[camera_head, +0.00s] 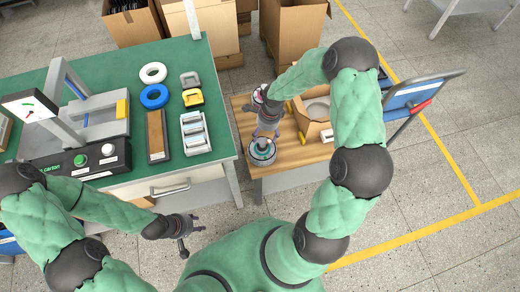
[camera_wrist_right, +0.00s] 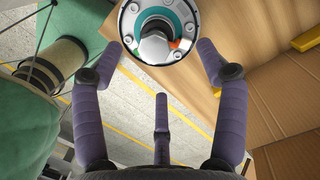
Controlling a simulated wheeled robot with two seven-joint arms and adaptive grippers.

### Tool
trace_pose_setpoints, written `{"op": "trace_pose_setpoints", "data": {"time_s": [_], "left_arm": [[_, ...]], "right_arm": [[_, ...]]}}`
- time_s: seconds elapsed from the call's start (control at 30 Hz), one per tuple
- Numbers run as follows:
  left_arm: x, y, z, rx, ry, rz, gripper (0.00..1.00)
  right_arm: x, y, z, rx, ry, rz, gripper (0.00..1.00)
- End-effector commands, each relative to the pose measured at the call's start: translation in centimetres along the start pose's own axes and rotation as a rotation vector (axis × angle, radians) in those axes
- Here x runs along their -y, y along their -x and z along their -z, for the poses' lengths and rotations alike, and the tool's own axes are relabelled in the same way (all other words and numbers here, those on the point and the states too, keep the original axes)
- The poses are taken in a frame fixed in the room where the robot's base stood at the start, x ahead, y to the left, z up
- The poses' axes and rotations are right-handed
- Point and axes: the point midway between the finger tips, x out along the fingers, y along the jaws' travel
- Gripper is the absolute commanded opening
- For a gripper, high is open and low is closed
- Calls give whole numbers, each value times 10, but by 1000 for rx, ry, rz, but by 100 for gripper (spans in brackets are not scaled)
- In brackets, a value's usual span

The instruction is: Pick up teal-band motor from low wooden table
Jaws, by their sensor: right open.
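The teal-band motor (camera_head: 262,151) stands on the near left corner of the low wooden table (camera_head: 300,156). It is round and silver with a teal ring on its top face. My right gripper (camera_head: 266,130) is open just above and behind it. In the right wrist view the motor (camera_wrist_right: 160,28) is at the top centre, and the spread purple fingers (camera_wrist_right: 158,62) are empty, with the motor beyond their tips. My left gripper (camera_head: 186,238) looks open and empty, low in front of the green workbench.
The green workbench (camera_head: 110,75) on the left holds a press, a white ring, a blue ring (camera_head: 154,96) and trays. An open cardboard box (camera_head: 312,112) stands on the wooden table beside my right arm. A blue cart (camera_head: 410,95) is to the right.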

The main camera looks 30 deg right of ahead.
Motion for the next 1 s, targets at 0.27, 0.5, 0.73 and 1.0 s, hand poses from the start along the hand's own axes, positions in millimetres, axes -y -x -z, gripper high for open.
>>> {"op": "trace_pose_setpoints", "data": {"time_s": [0.27, 0.5, 0.73, 1.0], "left_arm": [[4, -11, 1, -1, 0, 0, 40], [8, -23, 2, -1, 0, 0, 40], [12, -32, 2, -1, 0, 0, 40], [11, -31, 2, -1, 0, 0, 40]], "right_arm": [[-1, -32, 0, 1, 1, -1, 74], [-6, -57, -2, 1, 3, -2, 74], [-7, -82, -3, 1, 3, -1, 74], [-7, -81, -3, 1, 2, 0, 57]]}}
